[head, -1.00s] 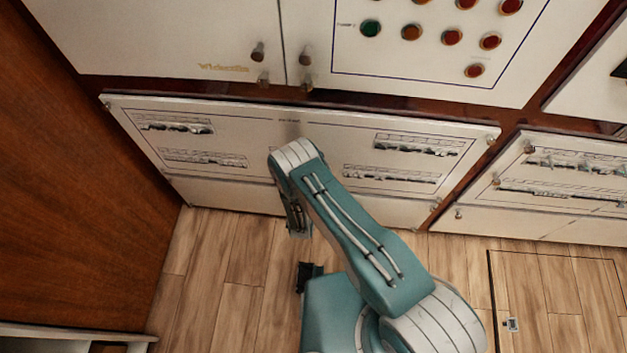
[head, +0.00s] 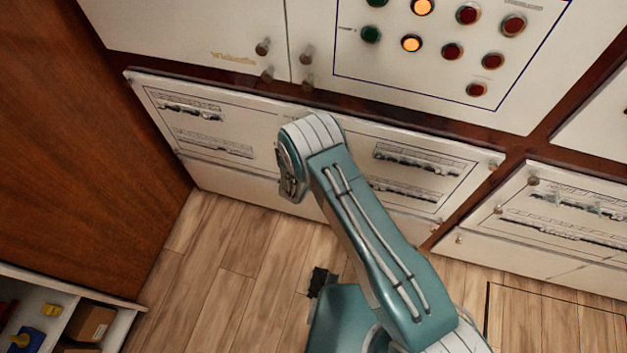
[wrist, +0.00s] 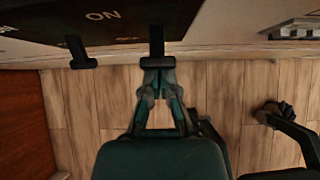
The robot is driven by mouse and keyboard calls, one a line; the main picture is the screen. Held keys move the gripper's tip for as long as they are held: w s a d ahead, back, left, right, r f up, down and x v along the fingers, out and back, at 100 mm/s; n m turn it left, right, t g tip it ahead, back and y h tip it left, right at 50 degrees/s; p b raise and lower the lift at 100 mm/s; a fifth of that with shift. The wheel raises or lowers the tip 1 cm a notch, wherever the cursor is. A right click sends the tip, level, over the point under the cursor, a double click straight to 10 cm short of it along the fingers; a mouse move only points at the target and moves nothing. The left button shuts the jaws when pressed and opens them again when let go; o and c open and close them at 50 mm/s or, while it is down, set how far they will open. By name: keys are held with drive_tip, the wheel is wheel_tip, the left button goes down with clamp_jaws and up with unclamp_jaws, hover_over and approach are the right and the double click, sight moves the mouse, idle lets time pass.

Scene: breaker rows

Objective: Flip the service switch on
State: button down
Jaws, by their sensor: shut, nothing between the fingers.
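In the wrist view a dark panel face (wrist: 40,20) with the word "ON" fills the top left. Two black switch levers stick out from its edge, a left one (wrist: 80,52) and a middle one (wrist: 157,42). My gripper (wrist: 158,64) is shut and empty, its tips right at the end of the middle lever. I cannot tell whether they touch. Which lever is the service switch cannot be read. In the head view the low breaker panel (head: 250,118) has rows of small breakers at left and right; my arm hides its middle and the gripper's tips.
Above the low panel is a cabinet with a lamp board; two lamps glow orange, a lower one (head: 411,43) and an upper one (head: 422,6). A wooden side wall (head: 80,160) stands left. An open shelf (head: 125,312) with small items is at lower left. The wood floor (head: 235,265) between is clear.

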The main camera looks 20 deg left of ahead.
drive_tip(key=shift+a+r, duration=0.1)
drive_tip(key=shift+r, duration=0.7)
